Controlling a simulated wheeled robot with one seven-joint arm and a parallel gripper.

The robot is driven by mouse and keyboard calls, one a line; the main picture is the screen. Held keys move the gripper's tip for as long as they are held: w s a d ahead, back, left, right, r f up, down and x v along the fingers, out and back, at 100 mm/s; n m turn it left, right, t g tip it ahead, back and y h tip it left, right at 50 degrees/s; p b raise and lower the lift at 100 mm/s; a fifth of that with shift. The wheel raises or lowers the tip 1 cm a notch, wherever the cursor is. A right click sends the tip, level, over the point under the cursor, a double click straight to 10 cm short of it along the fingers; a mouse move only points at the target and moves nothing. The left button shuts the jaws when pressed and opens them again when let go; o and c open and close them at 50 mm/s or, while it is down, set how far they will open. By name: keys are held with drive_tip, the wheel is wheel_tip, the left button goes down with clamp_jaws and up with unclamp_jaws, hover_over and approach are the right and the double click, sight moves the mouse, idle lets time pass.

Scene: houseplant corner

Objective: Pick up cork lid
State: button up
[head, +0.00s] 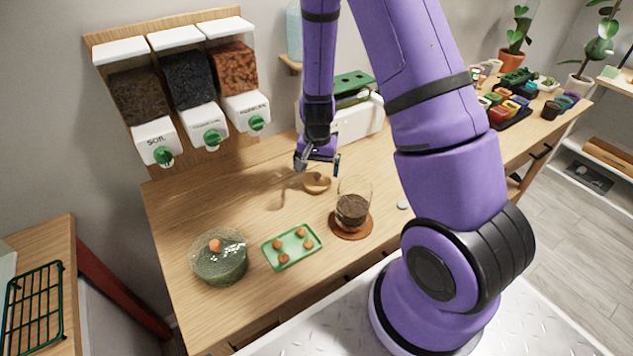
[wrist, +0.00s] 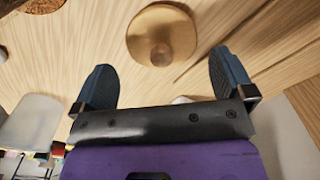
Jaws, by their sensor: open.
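The cork lid (head: 317,183) is a round tan disc with a knob, lying on the wooden table behind the glass of soil. In the wrist view the cork lid (wrist: 178,22) lies at the top middle, knob toward the camera. My gripper (head: 318,163) is above and close to the lid, pointing down. In the wrist view my gripper (wrist: 160,72) has its fingers wide apart with nothing between them. The lid appears just beyond the fingertips, in line with the gap, and apart from them.
A glass with dark soil (head: 352,210) stands on a brown coaster (head: 351,232) in front of the lid. A green tray (head: 271,256) holds several small orange-brown pieces. A lidded glass bowl (head: 219,262) is at the left. A white box (head: 357,124) stands behind.

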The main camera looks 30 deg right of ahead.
sight(317, 173)
wheel_tip(317, 173, down, 5)
drive_tip(key=shift+w+r, duration=0.1)
drive_tip(key=shift+w, duration=0.05)
drive_tip(key=c, duration=0.7)
